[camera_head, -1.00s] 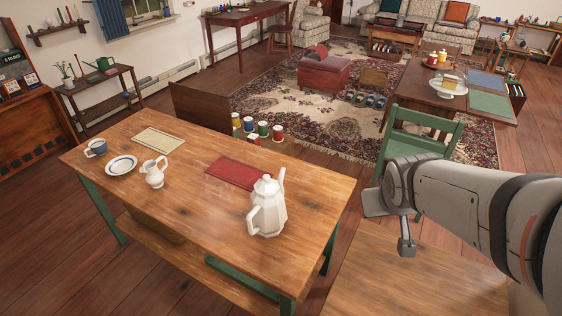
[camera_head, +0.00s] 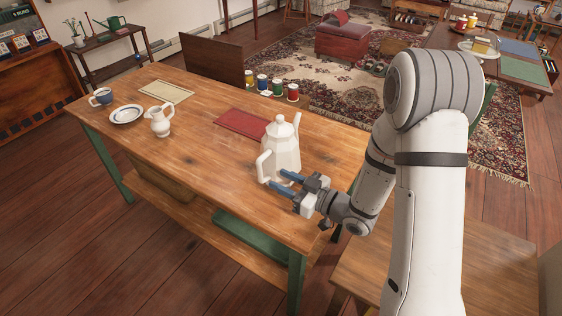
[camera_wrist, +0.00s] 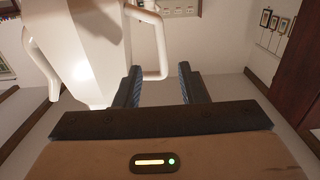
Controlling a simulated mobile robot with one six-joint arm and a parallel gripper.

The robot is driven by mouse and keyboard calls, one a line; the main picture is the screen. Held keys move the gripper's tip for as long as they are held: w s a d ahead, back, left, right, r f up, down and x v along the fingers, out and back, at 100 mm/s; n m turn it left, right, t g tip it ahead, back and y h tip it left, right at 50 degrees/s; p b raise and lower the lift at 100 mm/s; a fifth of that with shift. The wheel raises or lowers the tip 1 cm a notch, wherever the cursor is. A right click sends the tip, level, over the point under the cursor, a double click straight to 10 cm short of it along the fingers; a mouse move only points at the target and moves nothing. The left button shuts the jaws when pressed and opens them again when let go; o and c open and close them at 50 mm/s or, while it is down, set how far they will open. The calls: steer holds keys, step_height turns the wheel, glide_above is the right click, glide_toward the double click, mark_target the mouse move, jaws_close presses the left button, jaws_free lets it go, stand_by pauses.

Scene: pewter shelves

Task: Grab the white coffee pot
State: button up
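The white coffee pot (camera_head: 284,148), faceted with a lid and spout, stands upright near the front right edge of the wooden table (camera_head: 205,180). Its handle (camera_head: 261,167) faces the near left. My gripper (camera_head: 277,179) is open and low beside the pot, with blue fingers pointing at its handle side. In the wrist view, the pot (camera_wrist: 92,50) fills the upper left, and its handle (camera_wrist: 164,50) reaches into the space ahead of and between the spread fingertips (camera_wrist: 160,70). I cannot tell whether a finger touches it.
A red mat (camera_head: 241,123) lies behind the pot. The table's middle is clear.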

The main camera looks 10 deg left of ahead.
mark_target(260, 181)
steer(key=p+x, duration=0.1)
steer(key=x, duration=0.6)
steer(key=shift+a, duration=0.45)
steer(key=shift+c, duration=0.2)
jaws_close()
stand_by(0.7)
steer(key=shift+r, duration=0.1)
